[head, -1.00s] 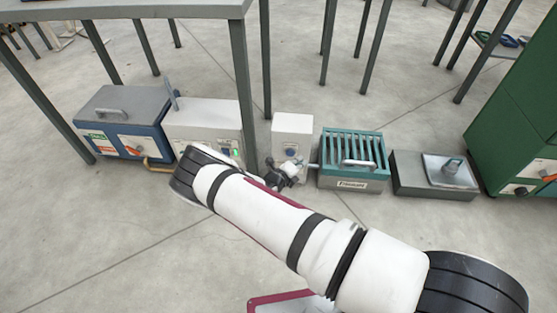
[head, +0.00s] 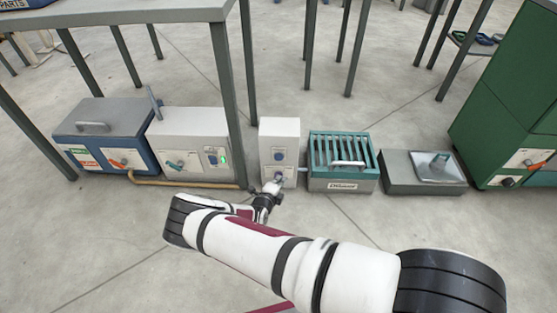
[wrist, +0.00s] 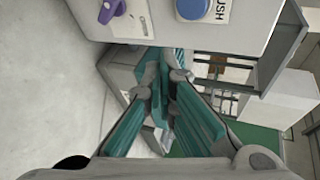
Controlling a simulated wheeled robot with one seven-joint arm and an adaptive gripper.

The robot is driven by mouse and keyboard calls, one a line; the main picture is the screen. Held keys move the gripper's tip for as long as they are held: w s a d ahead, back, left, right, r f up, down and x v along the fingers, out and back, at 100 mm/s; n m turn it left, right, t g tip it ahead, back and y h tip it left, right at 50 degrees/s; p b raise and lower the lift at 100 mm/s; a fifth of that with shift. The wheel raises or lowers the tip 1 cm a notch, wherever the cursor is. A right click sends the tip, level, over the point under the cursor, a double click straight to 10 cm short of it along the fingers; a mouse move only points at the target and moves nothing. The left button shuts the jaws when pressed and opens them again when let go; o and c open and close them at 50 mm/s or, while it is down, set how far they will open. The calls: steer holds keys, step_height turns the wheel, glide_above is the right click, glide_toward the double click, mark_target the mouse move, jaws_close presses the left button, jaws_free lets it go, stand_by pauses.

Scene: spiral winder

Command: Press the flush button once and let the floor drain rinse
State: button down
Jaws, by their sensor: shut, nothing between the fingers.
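A narrow white box (head: 280,133) stands on the floor in the head view. On its front are a round blue button (head: 279,156) and a purple knob (head: 279,176) below it. In the wrist view the blue button (wrist: 193,8) has a label ending in "USH", cut off by the top edge, and the purple knob (wrist: 112,8) is beside it. My gripper (head: 275,187) is in front of the box's lower part; its shut, empty fingertips (wrist: 163,76) also show in the wrist view, apart from the button. The teal grated drain box (head: 315,172) stands to the right.
A white box (head: 190,125) with a green light and a blue-grey box (head: 95,125) stand to the left, a yellow pipe (head: 190,184) before them. A grey box (head: 400,180) and green cabinet (head: 500,125) are to the right. A table leg (head: 228,100) stands close by.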

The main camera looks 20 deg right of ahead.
mark_target(279, 157)
steer(key=w+d+b, duration=0.2)
steer(key=w+b, duration=0.2)
steer(key=w, duration=0.3)
steer(key=shift+w+d, duration=0.15)
steer(key=shift+d, duration=0.05)
steer(key=shift+w+b, duration=0.1)
steer(key=shift+b, duration=0.3)
stand_by(0.9)
steer(key=shift+w+d, duration=0.15)
steer(key=shift+w, duration=0.1)
steer(key=shift+w+d+b, duration=0.1)
steer(key=shift+w+b, duration=0.3)
steer(key=shift+b, duration=0.1)
stand_by(0.6)
steer(key=shift+s, duration=0.1)
steer(key=shift+s+a+p, duration=0.25)
steer(key=shift+s+p, duration=0.45)
steer(key=shift+p, duration=0.05)
